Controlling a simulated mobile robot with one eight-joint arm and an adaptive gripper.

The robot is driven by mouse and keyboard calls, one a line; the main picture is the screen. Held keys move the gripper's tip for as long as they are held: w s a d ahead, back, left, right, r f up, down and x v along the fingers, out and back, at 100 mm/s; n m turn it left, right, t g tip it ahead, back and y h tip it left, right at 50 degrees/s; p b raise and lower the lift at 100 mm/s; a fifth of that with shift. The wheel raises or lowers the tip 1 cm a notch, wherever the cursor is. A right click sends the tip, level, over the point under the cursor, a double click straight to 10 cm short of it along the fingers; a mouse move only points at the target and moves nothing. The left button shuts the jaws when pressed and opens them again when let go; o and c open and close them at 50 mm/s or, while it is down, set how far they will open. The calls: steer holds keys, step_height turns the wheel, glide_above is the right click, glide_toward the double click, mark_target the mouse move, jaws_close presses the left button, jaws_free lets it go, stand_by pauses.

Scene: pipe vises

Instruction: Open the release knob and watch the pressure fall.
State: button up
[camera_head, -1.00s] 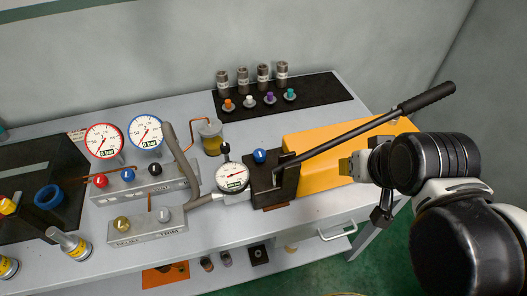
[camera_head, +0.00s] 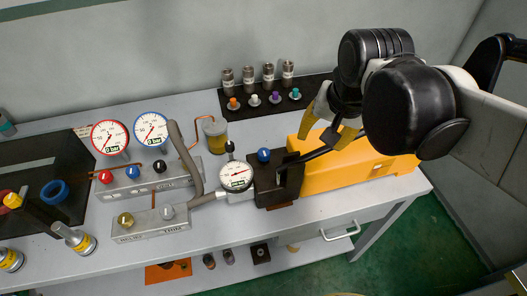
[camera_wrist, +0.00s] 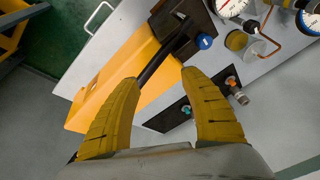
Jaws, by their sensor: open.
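The hand pump has a black block (camera_head: 275,188) and a yellow body (camera_head: 370,172). A blue knob (camera_head: 263,155) sits on the block; it also shows in the wrist view (camera_wrist: 204,41). A black-topped stem (camera_head: 230,147) stands by the white pump gauge (camera_head: 236,176), whose reading is too small to tell. I cannot tell which is the release knob. My gripper (camera_head: 321,141) is above the yellow body, right of the blue knob. Its yellow fingers are open, with the black pump lever (camera_wrist: 158,64) running between them in the wrist view; contact is unclear.
Red-rimmed (camera_head: 110,139) and blue-rimmed (camera_head: 151,132) gauges stand left, above a manifold (camera_head: 150,180) with red, blue and black knobs. A second block (camera_head: 155,222) has gold and silver knobs. Fittings stand on a black mat (camera_head: 245,113) behind. A hose (camera_head: 187,155) arches left of the pump.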

steer(key=w+a+m+g, duration=0.2)
steer(key=w+a, duration=0.2)
steer(key=a, duration=0.2)
steer(key=m+g, duration=0.2)
glide_above(263, 153)
step_height(263, 153, down, 4)
steer(key=shift+h, duration=0.3)
step_height(263, 153, down, 10)
steer(key=b, duration=0.4)
steer(key=shift+f, duration=0.25)
steer(key=shift+c, duration=0.5)
jaws_close()
